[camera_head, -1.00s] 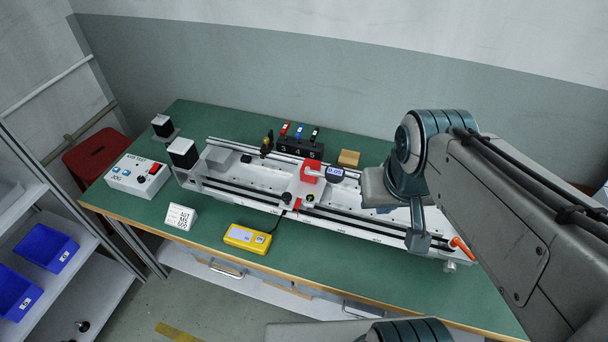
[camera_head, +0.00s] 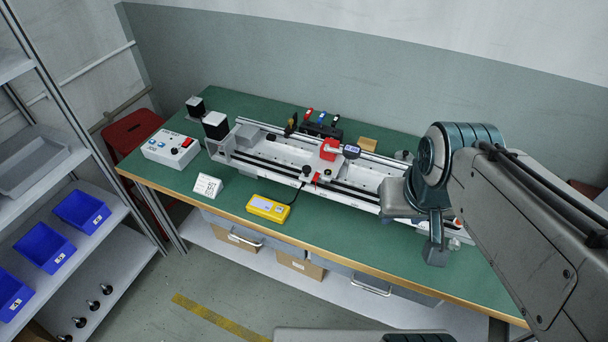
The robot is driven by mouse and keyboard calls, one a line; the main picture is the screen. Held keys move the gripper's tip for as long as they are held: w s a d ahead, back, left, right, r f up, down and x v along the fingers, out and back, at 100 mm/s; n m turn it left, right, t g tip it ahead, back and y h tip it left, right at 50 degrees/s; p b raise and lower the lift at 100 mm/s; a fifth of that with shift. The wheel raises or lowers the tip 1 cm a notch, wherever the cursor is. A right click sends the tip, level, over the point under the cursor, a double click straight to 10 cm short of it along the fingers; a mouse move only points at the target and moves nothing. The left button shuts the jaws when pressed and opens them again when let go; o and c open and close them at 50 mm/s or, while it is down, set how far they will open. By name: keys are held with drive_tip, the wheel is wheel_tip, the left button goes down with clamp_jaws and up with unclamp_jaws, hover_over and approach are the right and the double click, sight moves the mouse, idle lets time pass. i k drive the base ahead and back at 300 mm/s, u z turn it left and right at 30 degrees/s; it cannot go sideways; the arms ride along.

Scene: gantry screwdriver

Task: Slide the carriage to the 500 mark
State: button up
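The gantry (camera_head: 262,168) is a long grey rail unit lying along the green bench. Its carriage (camera_head: 318,167), with a red block (camera_head: 329,149) and a small digital readout (camera_head: 351,151), stands around the middle of the rails. The readout's digits and the scale marks are too small to read, so I cannot tell where the 500 mark is.
A control box (camera_head: 171,148) with buttons, a white sign (camera_head: 208,186) and a yellow meter (camera_head: 268,208) stand left and in front of the gantry. A tool rack (camera_head: 320,127) and a wooden block (camera_head: 368,144) are behind it. A shelf with blue bins (camera_head: 82,211) stands at left.

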sight(317, 170)
drive_tip(key=u, duration=0.85)
drive_tip(key=i, duration=0.45)
drive_tip(key=z, duration=0.45)
